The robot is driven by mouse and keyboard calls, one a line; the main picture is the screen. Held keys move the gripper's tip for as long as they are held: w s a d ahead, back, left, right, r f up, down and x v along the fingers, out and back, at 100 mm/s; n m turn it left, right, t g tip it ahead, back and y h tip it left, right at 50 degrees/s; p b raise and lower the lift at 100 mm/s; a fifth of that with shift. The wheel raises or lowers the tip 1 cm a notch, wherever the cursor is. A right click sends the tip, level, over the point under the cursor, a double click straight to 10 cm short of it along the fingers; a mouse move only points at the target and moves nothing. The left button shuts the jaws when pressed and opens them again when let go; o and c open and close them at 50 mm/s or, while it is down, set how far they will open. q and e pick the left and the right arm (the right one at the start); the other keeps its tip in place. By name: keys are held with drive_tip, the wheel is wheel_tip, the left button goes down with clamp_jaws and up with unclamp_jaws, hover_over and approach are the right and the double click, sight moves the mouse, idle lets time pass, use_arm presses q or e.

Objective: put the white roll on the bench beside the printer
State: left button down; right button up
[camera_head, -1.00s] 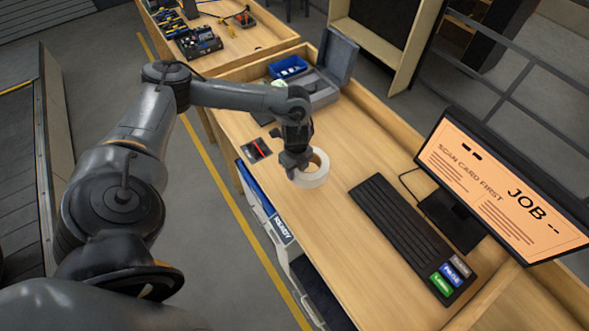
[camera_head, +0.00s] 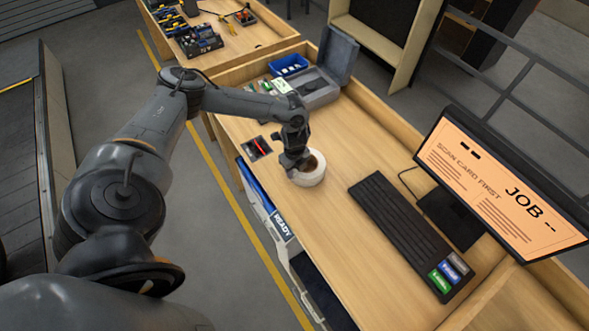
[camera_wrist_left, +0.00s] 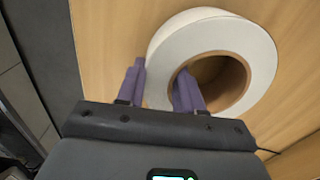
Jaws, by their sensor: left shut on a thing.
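The white roll (camera_head: 309,175) with a brown core is over the wooden bench (camera_head: 340,225), to the left of the keyboard. My left gripper (camera_head: 292,163) is shut on the roll's wall. In the left wrist view, the roll (camera_wrist_left: 258,50) has one purple finger of the gripper (camera_wrist_left: 160,88) in its core and the other outside. I cannot tell whether the roll's underside touches the bench. A grey machine with a raised lid (camera_head: 322,92), which looks like the printer, stands at the bench's far end. My right gripper is not in view.
A black keyboard (camera_head: 400,228) and a monitor (camera_head: 505,190) stand to the right. A blue bin (camera_head: 288,65) sits by the grey machine. A small dark tray with a red item (camera_head: 257,148) lies near the left edge. Bare wood lies between roll and machine.

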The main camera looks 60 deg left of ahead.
use_arm(q)
drive_tip(key=shift+f, duration=0.1)
drive_tip(key=c, duration=0.7)
unclamp_jaws()
drive_tip(key=shift+c, duration=0.2)
